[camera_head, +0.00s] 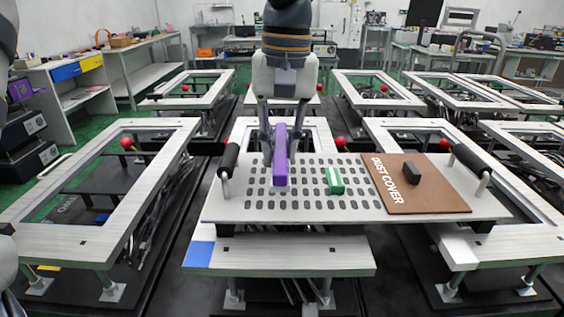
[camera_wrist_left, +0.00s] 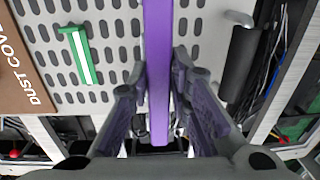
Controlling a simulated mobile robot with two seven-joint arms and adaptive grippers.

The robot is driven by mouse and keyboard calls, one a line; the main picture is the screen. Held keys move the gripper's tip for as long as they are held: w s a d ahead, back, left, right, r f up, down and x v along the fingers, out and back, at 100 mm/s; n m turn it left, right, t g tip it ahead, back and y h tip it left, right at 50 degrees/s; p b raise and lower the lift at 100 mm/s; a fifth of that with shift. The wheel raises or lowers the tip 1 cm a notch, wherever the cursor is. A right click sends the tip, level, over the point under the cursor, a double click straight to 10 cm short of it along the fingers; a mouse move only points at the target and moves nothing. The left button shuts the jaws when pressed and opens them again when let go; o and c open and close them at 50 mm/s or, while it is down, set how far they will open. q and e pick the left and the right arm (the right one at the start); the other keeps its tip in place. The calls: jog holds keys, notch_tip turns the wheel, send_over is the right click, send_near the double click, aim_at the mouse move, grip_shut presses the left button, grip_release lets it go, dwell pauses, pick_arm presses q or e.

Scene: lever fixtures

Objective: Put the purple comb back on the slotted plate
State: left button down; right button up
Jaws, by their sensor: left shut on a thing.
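The purple comb (camera_head: 280,158) is a long bar between the fingers of my left gripper (camera_head: 281,148), over the left part of the slotted plate (camera_head: 330,214). In the left wrist view the comb (camera_wrist_left: 158,75) runs lengthwise between the two purple-padded fingers (camera_wrist_left: 160,103), which are shut on it. Its near end is low, close to the plate's surface; I cannot tell whether it touches. The plate (camera_wrist_left: 112,62) is light grey with rows of dark slots. My right gripper is not in view.
A green and white block (camera_head: 335,180) lies on the plate right of the comb. A brown dust cover (camera_head: 430,198) with a dark knob (camera_head: 412,172) covers the right side. Black handles stand at the plate's left (camera_head: 229,160) and right (camera_head: 466,158) ends.

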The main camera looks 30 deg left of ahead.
pick_arm(q)
jog(key=shift+w+d+f, duration=0.1)
jog(key=shift+w+f, duration=0.05)
jog(key=shift+f, duration=1.55)
jog(key=shift+f, duration=0.1)
jog(key=c, duration=1.5)
grip_release()
jog(key=shift+o, duration=0.2)
jog(key=r, duration=1.2)
jog(key=shift+w+d+r, duration=0.15)
jog(key=shift+w+d, duration=0.05)
jog(key=shift+d, duration=0.15)
